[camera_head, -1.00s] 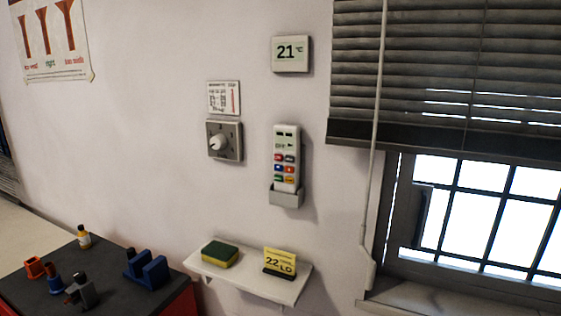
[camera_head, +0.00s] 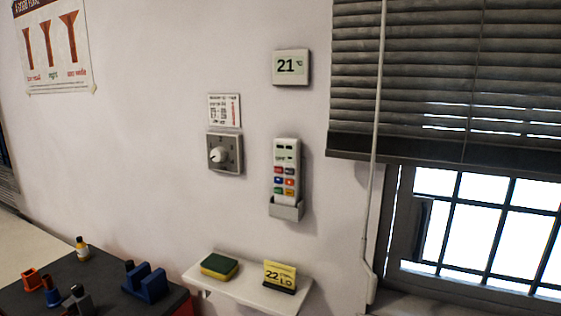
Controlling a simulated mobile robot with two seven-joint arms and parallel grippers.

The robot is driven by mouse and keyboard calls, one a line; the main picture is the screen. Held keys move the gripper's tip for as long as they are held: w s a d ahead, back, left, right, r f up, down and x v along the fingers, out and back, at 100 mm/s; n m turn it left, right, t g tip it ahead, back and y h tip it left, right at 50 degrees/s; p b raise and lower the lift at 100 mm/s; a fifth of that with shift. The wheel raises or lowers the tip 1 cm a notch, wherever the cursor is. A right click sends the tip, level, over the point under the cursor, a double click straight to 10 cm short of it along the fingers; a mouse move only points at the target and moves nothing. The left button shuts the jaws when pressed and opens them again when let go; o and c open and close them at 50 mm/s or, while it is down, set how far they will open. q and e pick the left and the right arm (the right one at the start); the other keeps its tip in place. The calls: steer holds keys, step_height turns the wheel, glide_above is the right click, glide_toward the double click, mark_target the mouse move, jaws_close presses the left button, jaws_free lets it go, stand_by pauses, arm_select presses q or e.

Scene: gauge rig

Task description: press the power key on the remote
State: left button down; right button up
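The white remote (camera_head: 285,166) stands upright in a grey wall holder (camera_head: 287,209), right of the middle of the head view. It has a small display near the top and several coloured keys below it. The keys are too small for me to tell which one is the power key. Neither of my grippers shows in this view.
A thermostat display reading 21 (camera_head: 291,67) hangs above the remote, and a dial (camera_head: 224,153) is to its left. Below is a white shelf (camera_head: 240,290) with a sponge (camera_head: 219,266) and a yellow card (camera_head: 280,275). A window with blinds (camera_head: 445,75) is at the right.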

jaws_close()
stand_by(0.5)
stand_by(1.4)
